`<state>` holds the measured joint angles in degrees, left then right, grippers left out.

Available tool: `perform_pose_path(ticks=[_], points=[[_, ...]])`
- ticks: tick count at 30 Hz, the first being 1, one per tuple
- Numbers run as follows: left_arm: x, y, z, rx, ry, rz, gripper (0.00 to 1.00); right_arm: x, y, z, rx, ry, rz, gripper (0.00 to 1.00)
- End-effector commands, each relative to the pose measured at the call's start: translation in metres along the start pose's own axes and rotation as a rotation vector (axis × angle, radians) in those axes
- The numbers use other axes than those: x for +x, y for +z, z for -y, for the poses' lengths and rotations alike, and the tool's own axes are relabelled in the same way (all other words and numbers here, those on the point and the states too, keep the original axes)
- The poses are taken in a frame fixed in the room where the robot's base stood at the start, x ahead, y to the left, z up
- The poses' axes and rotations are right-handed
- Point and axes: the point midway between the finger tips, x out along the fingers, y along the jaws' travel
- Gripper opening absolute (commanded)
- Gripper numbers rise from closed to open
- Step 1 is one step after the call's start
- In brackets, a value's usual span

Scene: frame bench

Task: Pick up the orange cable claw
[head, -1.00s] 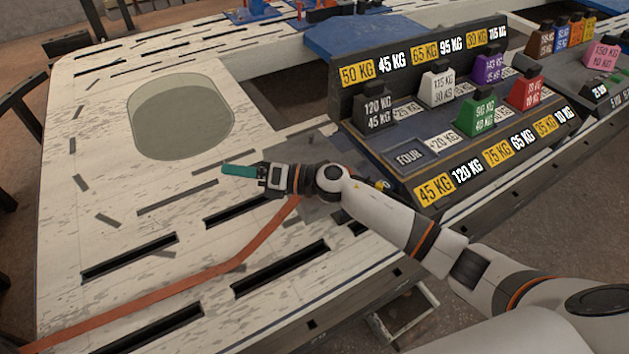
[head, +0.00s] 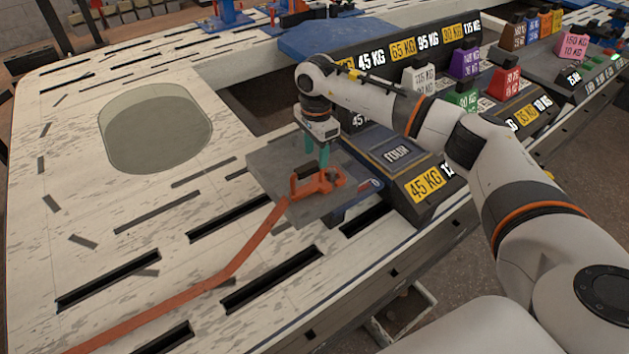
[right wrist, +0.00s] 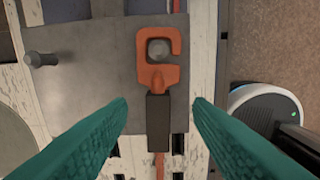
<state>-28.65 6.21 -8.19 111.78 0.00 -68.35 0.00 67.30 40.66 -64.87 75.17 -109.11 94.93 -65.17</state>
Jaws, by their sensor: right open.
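The orange cable claw (head: 316,184) lies on a grey metal plate (head: 275,164) on the white bench, with an orange strap (head: 245,252) running from it toward the lower left. In the right wrist view the claw (right wrist: 158,74) is a hook shape around a grey peg (right wrist: 159,48), with a dark sleeve (right wrist: 159,123) below it. My right gripper (head: 317,158) points down just above the claw, its green fingers open and empty. In the wrist view its fingers (right wrist: 160,112) stand on either side of the dark sleeve, apart from it. My left gripper is not in view.
A weight rack (head: 425,178) with several coloured weights stands to the right of the plate. Another peg (right wrist: 42,59) rises from the plate. The bench (head: 75,150) has slots and an oval glass-like inset (head: 156,128); its left part is mostly clear.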

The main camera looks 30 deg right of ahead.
Motion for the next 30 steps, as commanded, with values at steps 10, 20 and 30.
perform_pose_path(ticks=[10,20,30], points=[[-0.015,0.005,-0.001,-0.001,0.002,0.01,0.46,0.037,-0.001,-0.001,0.002,-0.003,-0.002,0.46],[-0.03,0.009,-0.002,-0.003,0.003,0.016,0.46,0.065,-0.001,-0.002,0.0,0.002,-0.002,0.46],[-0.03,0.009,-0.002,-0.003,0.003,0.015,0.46,0.064,-0.001,-0.002,0.001,0.002,-0.002,0.15]])
